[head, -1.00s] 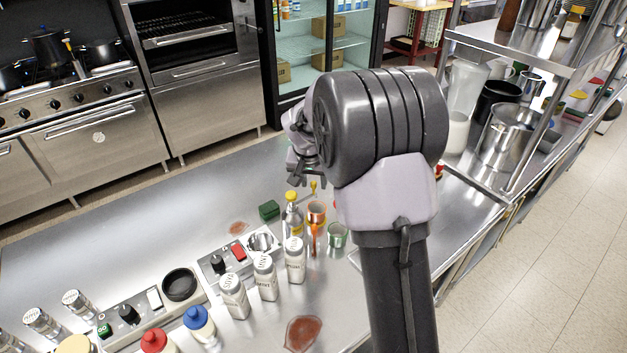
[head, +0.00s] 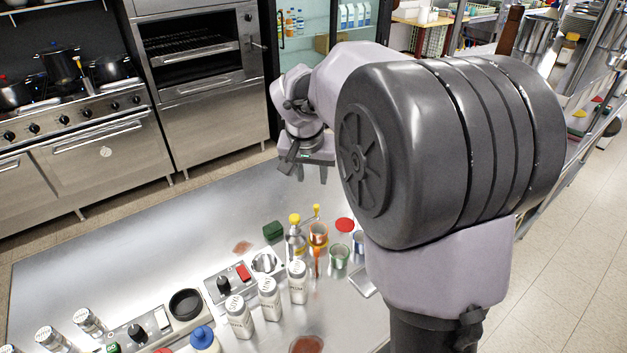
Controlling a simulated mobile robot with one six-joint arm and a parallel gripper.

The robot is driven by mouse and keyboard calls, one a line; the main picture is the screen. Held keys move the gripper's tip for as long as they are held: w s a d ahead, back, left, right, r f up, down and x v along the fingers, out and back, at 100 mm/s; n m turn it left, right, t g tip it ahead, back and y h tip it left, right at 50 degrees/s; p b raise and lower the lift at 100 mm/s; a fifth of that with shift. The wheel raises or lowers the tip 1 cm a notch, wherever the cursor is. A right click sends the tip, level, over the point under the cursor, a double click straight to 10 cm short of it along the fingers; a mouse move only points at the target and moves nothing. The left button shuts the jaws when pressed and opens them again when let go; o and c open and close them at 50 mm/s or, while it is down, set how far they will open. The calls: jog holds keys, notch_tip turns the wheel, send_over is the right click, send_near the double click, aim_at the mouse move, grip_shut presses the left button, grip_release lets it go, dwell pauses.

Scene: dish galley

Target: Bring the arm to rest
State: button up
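My gripper (head: 306,171) is at the upper middle of the head view, above the far edge of the steel counter (head: 130,245). Its fingers point down, and nothing shows between them. It looks open, with a gap between the two fingers. My arm's large dark joint fills the right middle of the view and hides part of the counter and the shelving behind it.
Below my gripper stand a green sponge (head: 273,230), a yellow-capped bottle (head: 295,238), an orange-copper cup (head: 318,234) and a green cup (head: 339,256). Several white shakers (head: 269,298) stand nearer. A stove (head: 75,125) and oven (head: 205,95) line the back.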

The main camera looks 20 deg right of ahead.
jog(key=shift+s+a+r, duration=0.1)
jog(key=shift+r, duration=0.2)
jog(key=s+a+f+n+y+b, duration=0.1)
jog(key=s+a+b, duration=0.1)
jog(key=s+a, duration=0.3)
jog(key=s+a+f+t+y+b, duration=0.1)
jog(key=s+a+f+y+b, duration=0.1)
jog(key=s, duration=1.1)
jog(key=s+a+f+n+t+y+b, duration=0.1)
jog(key=s+a+f+b, duration=0.1)
jog(key=s+a, duration=0.5)
jog(key=shift+s+a+n+y+b, duration=0.35)
jog(key=shift+s+b, duration=0.35)
jog(key=shift+s, duration=0.45)
